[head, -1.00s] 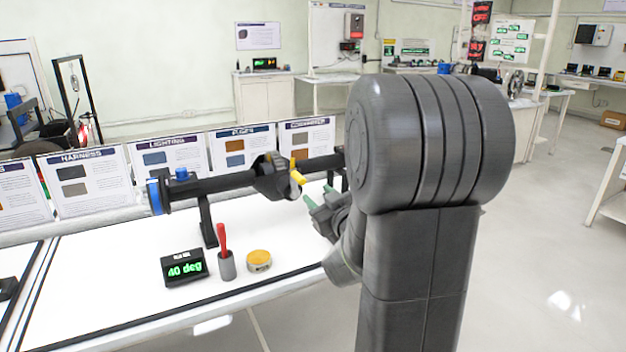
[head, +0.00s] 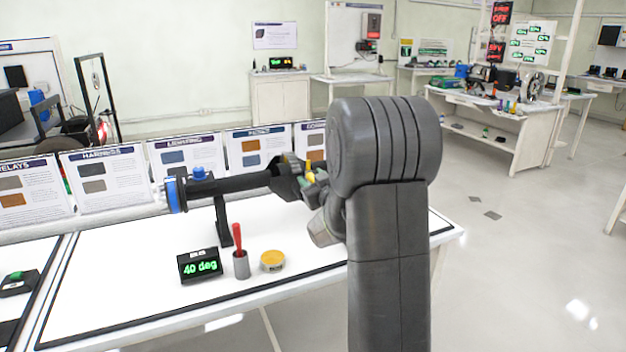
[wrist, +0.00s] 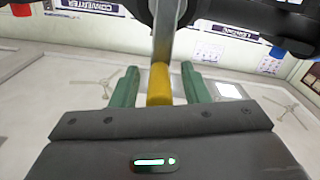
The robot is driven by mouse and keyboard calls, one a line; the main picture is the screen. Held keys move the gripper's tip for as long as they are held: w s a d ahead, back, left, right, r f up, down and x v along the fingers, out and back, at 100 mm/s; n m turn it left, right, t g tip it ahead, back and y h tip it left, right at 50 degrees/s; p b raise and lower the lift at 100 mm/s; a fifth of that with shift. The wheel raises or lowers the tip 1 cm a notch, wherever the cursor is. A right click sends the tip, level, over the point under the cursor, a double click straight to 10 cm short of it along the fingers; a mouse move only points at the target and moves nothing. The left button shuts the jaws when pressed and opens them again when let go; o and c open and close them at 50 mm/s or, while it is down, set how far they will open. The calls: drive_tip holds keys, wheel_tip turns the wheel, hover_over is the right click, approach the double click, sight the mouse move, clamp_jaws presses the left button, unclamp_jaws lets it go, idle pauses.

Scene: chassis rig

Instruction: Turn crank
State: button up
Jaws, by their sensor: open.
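The crank's black shaft (head: 235,184) lies level on a black stand above the white bench, with a blue ring (head: 176,195) at its left end. Its yellow handle (head: 309,171) sits at the right, partly hidden by my gripper (head: 314,185). In the wrist view the yellow handle (wrist: 159,84) on a grey metal arm (wrist: 163,40) stands between the green fingers of my gripper (wrist: 158,72). The fingers are open, with gaps showing on both sides of the handle. A small black display (head: 200,265) on the bench reads 40 deg.
A grey cup (head: 241,265) with a red-handled tool and a round yellow-topped tin (head: 272,261) stand on the bench in front of the shaft. A row of label boards (head: 185,152) stands behind it. Open floor lies to the right.

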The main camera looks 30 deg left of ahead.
clamp_jaws()
drive_tip(key=shift+w+d+m, duration=0.15)
drive_tip(key=shift+m, duration=0.25)
idle(0.6)
drive_tip(key=shift+w+d+f+m+p, duration=0.2)
drive_tip(key=shift+w+d+f+m, duration=0.35)
drive_tip(key=shift+m, duration=1.15)
drive_tip(key=shift+w+d+f+m+p, duration=0.15)
drive_tip(key=shift+w+d+f+m, duration=0.4)
drive_tip(key=shift+m, duration=1.15)
drive_tip(key=shift+w+d+f+m+p, duration=0.25)
drive_tip(key=shift+w+d+m, duration=0.5)
drive_tip(key=shift+m, duration=0.95)
drive_tip(key=shift+w+f, duration=0.1)
